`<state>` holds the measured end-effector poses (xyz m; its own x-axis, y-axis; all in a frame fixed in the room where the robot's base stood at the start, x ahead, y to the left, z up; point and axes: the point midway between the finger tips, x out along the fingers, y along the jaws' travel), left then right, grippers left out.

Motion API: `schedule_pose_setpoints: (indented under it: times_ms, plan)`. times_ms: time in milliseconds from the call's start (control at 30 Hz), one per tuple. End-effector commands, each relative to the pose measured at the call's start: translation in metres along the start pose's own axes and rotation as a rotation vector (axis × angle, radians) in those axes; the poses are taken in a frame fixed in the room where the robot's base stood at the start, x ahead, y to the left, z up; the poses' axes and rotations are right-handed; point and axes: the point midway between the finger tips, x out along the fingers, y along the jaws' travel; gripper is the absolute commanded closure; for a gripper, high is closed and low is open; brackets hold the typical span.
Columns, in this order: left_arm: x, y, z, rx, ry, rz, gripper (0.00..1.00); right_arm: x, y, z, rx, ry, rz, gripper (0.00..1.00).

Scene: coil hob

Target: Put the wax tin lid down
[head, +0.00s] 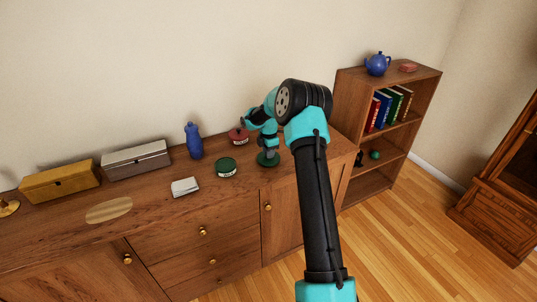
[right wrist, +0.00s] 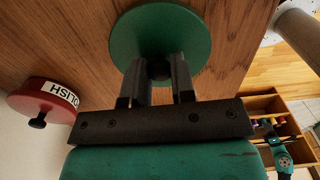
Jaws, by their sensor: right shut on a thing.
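My right gripper (head: 267,150) is shut on the dark knob of a round green lid (head: 267,160). In the right wrist view the gripper (right wrist: 158,75) has the knob between its two fingers, with the green lid (right wrist: 140,35) flat beyond them. The lid is over the right part of the wooden cabinet top (head: 150,198), close to it; I cannot tell whether it touches. A green tin with a white label (head: 226,168) stands to the left of the lid. My left gripper is not in view.
A red tin with a knobbed lid (head: 238,137) stands behind; it also shows in the right wrist view (right wrist: 44,101). A white folded cloth (head: 185,187), blue bottle (head: 194,142), silver box (head: 137,160) and yellow box (head: 60,184) are left. A bookcase (head: 350,95) stands right.

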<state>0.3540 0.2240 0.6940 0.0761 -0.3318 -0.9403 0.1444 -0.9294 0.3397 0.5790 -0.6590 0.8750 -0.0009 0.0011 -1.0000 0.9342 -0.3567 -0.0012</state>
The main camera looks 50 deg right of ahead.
Motion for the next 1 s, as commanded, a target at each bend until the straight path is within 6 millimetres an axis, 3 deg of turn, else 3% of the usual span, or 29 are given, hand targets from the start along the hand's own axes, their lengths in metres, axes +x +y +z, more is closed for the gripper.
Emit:
schedule_pose_setpoints:
  times_ms: [100, 500, 533, 600, 800, 1000]
  plan:
    - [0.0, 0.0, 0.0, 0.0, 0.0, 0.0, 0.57, 0.01, 0.0001, 0.0, 0.0, 0.0, 0.0, 0.99]
    - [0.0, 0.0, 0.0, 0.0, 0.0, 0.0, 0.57, 0.0132, 0.0002, -0.0001, 0.0, 0.0, 0.001, 0.99]
    - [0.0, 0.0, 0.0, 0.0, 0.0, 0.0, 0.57, 0.013, 0.0003, -0.0001, 0.0, -0.001, 0.001, 0.74]
    - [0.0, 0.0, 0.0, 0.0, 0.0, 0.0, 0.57, 0.0128, 0.0003, -0.0001, 0.0, -0.001, 0.001, 0.68]
    - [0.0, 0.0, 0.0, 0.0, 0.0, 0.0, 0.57, 0.0128, 0.0003, -0.0001, 0.0, -0.001, 0.001, 0.51]
    - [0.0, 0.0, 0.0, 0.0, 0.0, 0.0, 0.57, 0.0125, 0.0003, -0.0002, 0.0, -0.001, 0.001, 0.51]
